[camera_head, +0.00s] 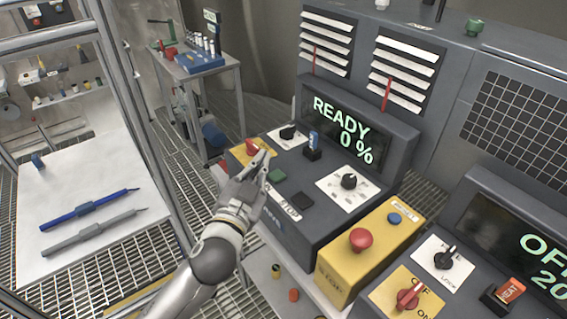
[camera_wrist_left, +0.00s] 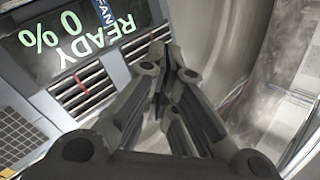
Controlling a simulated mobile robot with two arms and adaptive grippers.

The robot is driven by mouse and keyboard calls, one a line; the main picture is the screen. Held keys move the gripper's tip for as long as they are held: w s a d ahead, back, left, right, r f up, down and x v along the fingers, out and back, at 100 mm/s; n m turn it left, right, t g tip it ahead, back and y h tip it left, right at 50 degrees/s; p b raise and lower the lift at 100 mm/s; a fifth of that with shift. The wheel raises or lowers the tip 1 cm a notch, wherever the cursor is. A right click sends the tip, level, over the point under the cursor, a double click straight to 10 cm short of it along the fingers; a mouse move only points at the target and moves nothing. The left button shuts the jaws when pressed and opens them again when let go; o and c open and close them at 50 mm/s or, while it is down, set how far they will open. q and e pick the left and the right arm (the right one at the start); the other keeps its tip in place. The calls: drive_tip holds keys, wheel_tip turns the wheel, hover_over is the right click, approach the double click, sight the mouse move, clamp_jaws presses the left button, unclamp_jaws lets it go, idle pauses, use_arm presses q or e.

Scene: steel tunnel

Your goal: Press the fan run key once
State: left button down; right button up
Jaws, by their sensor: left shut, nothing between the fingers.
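The fan console (camera_head: 293,240) is dark grey, with a display (camera_head: 343,130) reading READY 0 %. The display shows upside down in the left wrist view (camera_wrist_left: 70,40), beside a FAN label (camera_wrist_left: 105,12). A flat green key (camera_head: 277,175) and a flat black key (camera_head: 302,201) sit on its sloped panel. A STOP label lies by the black key; no run label is readable. My left gripper (camera_head: 264,157) is shut and empty, above the panel's left side, left of the green key. Its closed fingers also show in the left wrist view (camera_wrist_left: 165,75). Contact cannot be judged. My right gripper is not in view.
A yellow box with a red mushroom button (camera_head: 360,239) stands to the right, then another console (camera_head: 513,240). A white table (camera_head: 90,175) stands left.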

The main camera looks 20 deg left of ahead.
use_arm(q)
drive_tip(key=d+r+m+t+h, duration=0.2)
drive_tip(key=d+r+m+h, duration=0.25)
drive_tip(key=r, duration=0.25)
drive_tip(key=d+r+m+t+h, duration=0.1)
drive_tip(key=d+r+m+h, duration=0.4)
drive_tip(key=r, duration=0.3)
drive_tip(key=s+d+m+g+h, duration=0.4)
drive_tip(key=d+m+g+h, duration=0.7)
drive_tip(key=m, duration=0.5)
drive_tip(key=w+a+f+m+g+y, duration=0.4)
drive_tip(key=w+a+f+y, duration=0.1)
drive_tip(key=f+y, duration=0.35)
drive_tip(key=w+a+f+n+y, duration=0.1)
drive_tip(key=w+a+y, duration=0.2)
drive_tip(key=a, duration=0.4)
drive_tip(key=w+a+f+n+t+y, duration=0.1)
drive_tip(key=w+a+y, duration=0.2)
drive_tip(key=a+y, duration=0.2)
drive_tip(key=a, duration=0.2)
drive_tip(key=shift+w+a+n+t, duration=0.25)
drive_tip(key=shift+a+n+t, duration=0.05)
drive_tip(key=shift+a+n, duration=0.1)
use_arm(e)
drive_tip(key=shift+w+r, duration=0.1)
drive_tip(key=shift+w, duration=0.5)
